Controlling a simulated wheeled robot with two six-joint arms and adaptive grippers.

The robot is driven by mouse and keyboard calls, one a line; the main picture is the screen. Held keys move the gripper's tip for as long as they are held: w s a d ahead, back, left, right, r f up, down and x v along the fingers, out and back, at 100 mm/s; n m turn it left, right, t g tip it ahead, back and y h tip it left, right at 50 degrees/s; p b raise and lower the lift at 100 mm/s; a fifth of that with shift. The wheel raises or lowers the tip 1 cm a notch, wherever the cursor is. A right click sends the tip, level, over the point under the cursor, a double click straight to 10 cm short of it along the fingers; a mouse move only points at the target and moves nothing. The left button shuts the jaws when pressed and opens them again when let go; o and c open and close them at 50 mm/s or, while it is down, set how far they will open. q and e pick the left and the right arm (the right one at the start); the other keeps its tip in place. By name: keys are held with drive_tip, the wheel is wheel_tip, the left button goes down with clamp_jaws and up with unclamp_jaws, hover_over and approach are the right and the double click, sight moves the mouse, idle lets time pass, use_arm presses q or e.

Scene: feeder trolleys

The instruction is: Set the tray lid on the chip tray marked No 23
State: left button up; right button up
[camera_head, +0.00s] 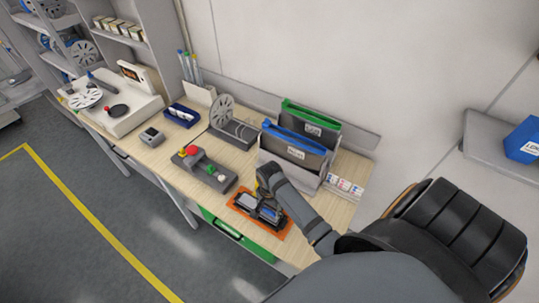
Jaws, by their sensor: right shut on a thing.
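My right gripper (266,211) reaches down over an orange mat (242,205) near the front edge of the bench. It is shut on a small dark, flat piece, which looks like the tray lid, but the gripper and wrist hide most of it. Dark and grey parts lie under and around the fingers on the mat; I cannot tell which is the chip tray, and no No 23 mark is readable. Whether the held piece touches what is below is not clear. My left gripper is not in view.
Behind the gripper stands a grey holder (312,182) with dark blue-topped and green-topped boxes. To the left are a control box (212,174) with red and green buttons, a reel (222,113) and a blue tray (182,115). A green drawer (238,236) is below the bench edge.

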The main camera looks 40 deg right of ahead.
drive_tip(key=shift+f, duration=0.1)
idle(0.4)
drive_tip(key=shift+f, duration=0.4)
drive_tip(key=o, duration=1.2)
drive_tip(key=shift+o, duration=0.2)
drive_tip(key=shift+r, duration=3)
drive_tip(key=shift+s, duration=0.1)
